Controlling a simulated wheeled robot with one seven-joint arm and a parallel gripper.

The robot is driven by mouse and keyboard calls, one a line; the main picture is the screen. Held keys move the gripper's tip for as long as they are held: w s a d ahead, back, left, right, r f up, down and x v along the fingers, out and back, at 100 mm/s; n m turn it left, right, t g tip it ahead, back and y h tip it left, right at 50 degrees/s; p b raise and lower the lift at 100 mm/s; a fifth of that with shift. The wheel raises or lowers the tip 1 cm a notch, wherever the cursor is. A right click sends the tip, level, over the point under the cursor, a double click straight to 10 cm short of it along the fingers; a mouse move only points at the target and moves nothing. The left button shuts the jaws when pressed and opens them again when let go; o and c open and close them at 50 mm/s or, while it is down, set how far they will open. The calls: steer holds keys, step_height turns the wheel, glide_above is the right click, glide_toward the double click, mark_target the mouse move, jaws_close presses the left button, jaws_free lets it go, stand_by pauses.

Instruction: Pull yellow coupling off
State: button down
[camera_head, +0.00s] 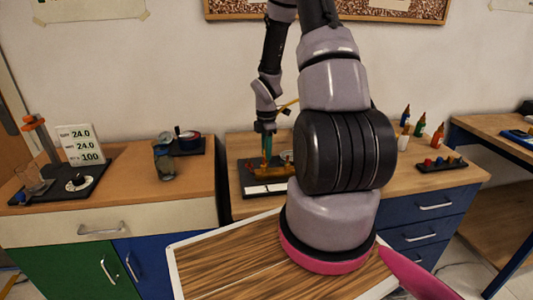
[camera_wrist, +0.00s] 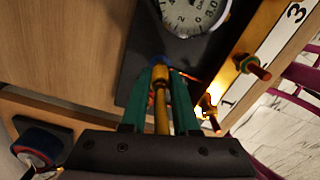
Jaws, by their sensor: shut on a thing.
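My gripper (camera_wrist: 161,74) has two teal fingers closed on the yellow coupling (camera_wrist: 161,88), which shows as a gold-yellow piece between them. In the head view my gripper (camera_head: 267,146) points down at the gauge rig's dark base, beside the brass manifold (camera_head: 271,171). A blue part (camera_wrist: 161,62) shows just beyond the fingertips. Whether the coupling is still seated there cannot be told. A round white dial gauge (camera_wrist: 194,12) lies past the fingertips.
A white number strip (camera_wrist: 277,48) runs beside the manifold. Small bottles (camera_head: 420,124) and a black tray of coloured parts (camera_head: 442,163) stand on the desk to the right. On the left bench are a sign (camera_head: 80,145) and a glass (camera_head: 163,161).

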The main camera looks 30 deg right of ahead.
steer(key=shift+r, duration=2.1)
